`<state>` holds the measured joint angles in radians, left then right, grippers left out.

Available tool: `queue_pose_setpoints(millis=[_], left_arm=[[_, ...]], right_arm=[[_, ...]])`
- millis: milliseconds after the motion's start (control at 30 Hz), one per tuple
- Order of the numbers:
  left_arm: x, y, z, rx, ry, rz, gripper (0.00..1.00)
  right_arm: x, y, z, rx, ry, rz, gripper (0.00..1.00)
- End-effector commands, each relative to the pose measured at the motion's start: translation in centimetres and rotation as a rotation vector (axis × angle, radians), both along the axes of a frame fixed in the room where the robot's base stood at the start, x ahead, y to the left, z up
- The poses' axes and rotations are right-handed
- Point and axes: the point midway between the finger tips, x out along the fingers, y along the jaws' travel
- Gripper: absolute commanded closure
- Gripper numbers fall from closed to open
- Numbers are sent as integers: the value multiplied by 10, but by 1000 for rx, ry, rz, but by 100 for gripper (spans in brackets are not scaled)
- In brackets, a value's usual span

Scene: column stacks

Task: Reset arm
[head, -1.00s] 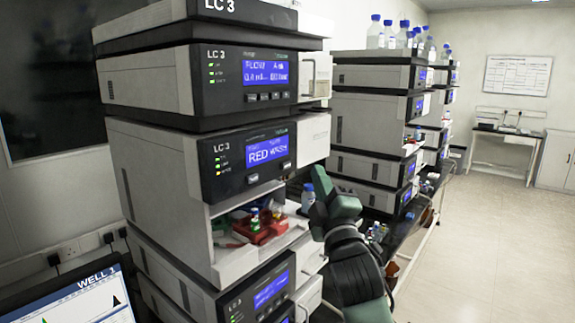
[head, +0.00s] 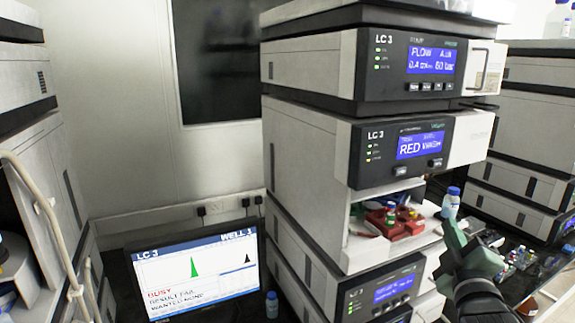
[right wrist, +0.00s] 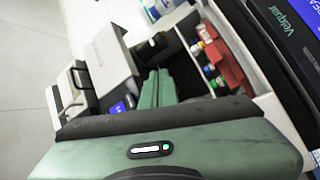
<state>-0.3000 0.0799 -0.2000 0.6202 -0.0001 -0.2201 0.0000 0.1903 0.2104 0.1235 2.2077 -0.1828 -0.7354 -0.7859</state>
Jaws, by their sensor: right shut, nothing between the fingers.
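My right gripper (head: 455,238) is at the right of the head view, beside the open bay of the LC 3 stack (head: 310,150). Its green fingers (right wrist: 158,90) are closed together with nothing between them in the right wrist view. A red rack (head: 400,222) with several small capped vials sits in the bay, apart from the fingers. The rack also shows in the right wrist view (right wrist: 226,66), to the right of the fingers. My left gripper is not in view.
A monitor (head: 195,272) reading LC 3, WELL 3 and BUSY stands left of the stack. A blue-capped bottle (head: 451,203) is close to my right gripper. Another stack (head: 525,125) stands at the right, and one (head: 35,140) at the left edge.

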Motion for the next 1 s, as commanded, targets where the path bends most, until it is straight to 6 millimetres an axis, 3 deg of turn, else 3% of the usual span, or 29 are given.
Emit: queue_pose_setpoints(millis=[33,200,300,400,600,900,1000], left_arm=[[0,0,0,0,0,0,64],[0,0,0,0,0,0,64],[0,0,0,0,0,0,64],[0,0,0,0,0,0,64],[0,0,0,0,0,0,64],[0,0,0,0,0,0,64],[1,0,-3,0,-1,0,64]], right_arm=[[-7,11,-39,76,87,20,100],[-52,45,-158,354,378,36,100],[-94,67,-220,511,550,11,100],[-141,88,-269,651,707,-34,100],[-221,116,-325,838,936,-141,100],[-320,146,-362,1008,1177,-304,100],[-314,147,-392,1011,1192,-317,100]])
